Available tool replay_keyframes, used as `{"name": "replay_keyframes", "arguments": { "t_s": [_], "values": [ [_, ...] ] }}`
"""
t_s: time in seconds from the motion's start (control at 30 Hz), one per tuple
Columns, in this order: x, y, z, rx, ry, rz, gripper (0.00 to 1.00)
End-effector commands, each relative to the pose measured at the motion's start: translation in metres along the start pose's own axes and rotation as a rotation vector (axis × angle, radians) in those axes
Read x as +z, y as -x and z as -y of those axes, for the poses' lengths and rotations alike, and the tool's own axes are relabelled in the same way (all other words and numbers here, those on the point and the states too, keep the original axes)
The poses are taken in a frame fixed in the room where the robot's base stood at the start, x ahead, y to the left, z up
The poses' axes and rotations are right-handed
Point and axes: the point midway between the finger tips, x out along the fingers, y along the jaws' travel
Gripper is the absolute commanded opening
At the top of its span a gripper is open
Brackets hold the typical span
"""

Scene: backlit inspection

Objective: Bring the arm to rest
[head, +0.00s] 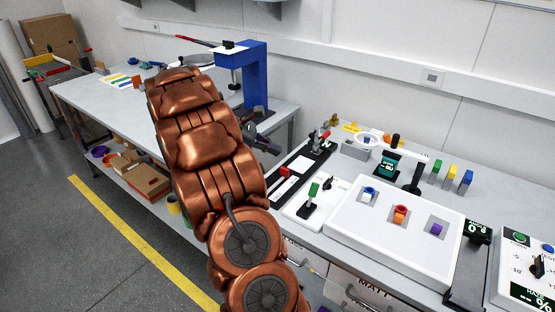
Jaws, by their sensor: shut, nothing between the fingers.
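My copper-coloured arm (215,155) rises through the middle of the head view, bent and held up in front of the benches. My gripper (268,145) shows as a small dark shape just right of the arm, partly hidden behind it. It is shut and empty, and appears above the gap between the left bench and the right worktop. I cannot tell its exact height.
A blue press (256,75) stands at the left bench's right end, close behind the arm. On the right worktop are a white light panel (350,225) with small coloured parts, toggle clamps (312,195) and a digital display (479,232). Open floor (70,250) lies left.

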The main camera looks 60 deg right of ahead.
Motion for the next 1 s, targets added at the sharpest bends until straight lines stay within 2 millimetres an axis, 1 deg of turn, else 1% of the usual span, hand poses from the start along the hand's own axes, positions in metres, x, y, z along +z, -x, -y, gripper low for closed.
{"name": "replay_keyframes", "arguments": {
  "t_s": [0.2,0.8,0.93,1.0],
  "values": [
    [0.002,0.005,-0.003,0.000,-0.002,-0.001,0.00],
    [0.002,0.005,-0.003,-0.001,-0.002,-0.001,0.00],
    [0.002,0.013,0.005,0.002,-0.011,-0.019,0.00],
    [0.000,0.022,0.017,0.002,-0.024,-0.044,0.00]
  ]
}}
